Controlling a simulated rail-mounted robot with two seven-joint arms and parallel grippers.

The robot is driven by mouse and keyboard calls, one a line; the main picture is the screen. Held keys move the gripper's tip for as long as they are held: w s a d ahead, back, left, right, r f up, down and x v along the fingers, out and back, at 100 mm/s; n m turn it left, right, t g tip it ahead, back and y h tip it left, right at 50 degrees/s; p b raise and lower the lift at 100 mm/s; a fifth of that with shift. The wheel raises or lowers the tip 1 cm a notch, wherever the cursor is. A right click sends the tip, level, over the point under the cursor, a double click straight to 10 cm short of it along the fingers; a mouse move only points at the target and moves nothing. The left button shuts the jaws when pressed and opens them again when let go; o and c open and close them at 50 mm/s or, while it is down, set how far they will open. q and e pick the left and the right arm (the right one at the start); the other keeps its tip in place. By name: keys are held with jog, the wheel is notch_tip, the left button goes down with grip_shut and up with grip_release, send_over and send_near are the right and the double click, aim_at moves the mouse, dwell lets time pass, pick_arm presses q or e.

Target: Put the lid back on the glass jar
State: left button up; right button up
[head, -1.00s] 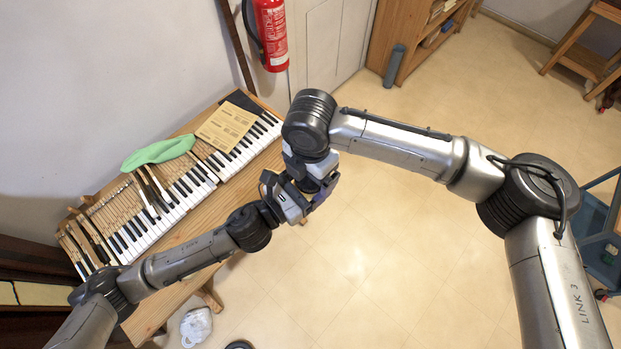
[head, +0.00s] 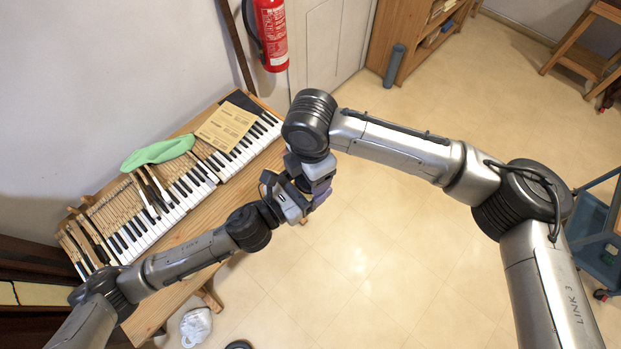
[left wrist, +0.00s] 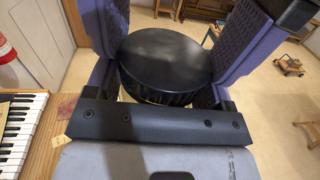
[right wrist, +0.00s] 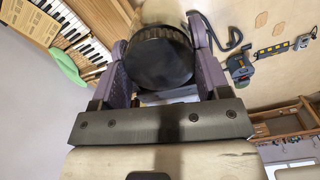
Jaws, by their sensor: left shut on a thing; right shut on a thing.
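My two grippers meet in front of the piano keyboard, above the floor, in the head view. My left gripper (head: 300,198) and my right gripper (head: 312,182) are so close that they hide the jar and lid there. In the left wrist view the round black lid (left wrist: 165,58) fills the space between the purple fingers, its ribbed edge toward the palm. A thin strip of pale glass jar (left wrist: 124,94) shows under it. In the right wrist view the lid (right wrist: 158,62) is between the fingers, with a pale, blurred shape behind it. Whether the lid is seated is hidden.
The piano keyboard (head: 165,205) lies on a wooden bench to the left, with a green cloth (head: 158,152) and paper sheets (head: 225,127) on it. A fire extinguisher (head: 271,35) hangs on the wall. A blue cart (head: 598,235) stands at the right edge. The middle floor is clear.

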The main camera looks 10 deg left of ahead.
jog(key=m, duration=0.3)
jog(key=o, duration=1)
jog(key=shift+r, duration=0.15)
jog(key=shift+r, duration=2.1)
jog(key=shift+c, duration=0.3)
